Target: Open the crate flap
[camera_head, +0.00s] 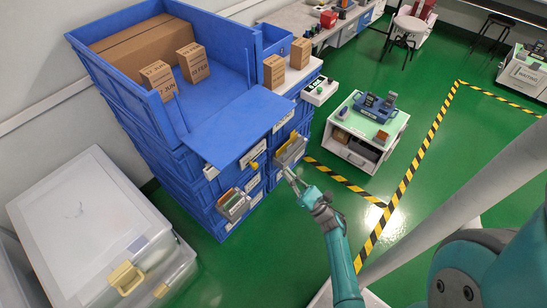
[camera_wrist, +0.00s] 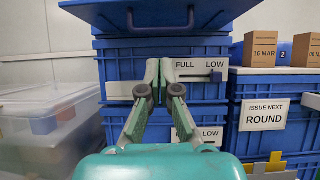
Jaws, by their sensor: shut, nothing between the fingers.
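The top blue crate (camera_head: 108,88) stands on a stack of blue crates. Its blue flap (camera_head: 232,128) is folded down and sticks out from the crate's front, close to level. In the wrist view the flap (camera_wrist: 190,12) crosses the top of the picture, with a dark bar handle (camera_wrist: 160,27) beneath it. My gripper (camera_head: 288,174) is in front of the stack, lower than the flap and apart from it. In the wrist view my gripper (camera_wrist: 158,68) is shut and empty, its fingertips below the flap. They cover part of the crate behind.
Cardboard boxes (camera_head: 158,80) sit inside the top crate. A clear lidded bin (camera_head: 95,225) stands at left. Holders with cards (camera_head: 234,204) jut from the lower crates. A white cart (camera_head: 362,135) with testers stands to the right. Green floor around the tape is open.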

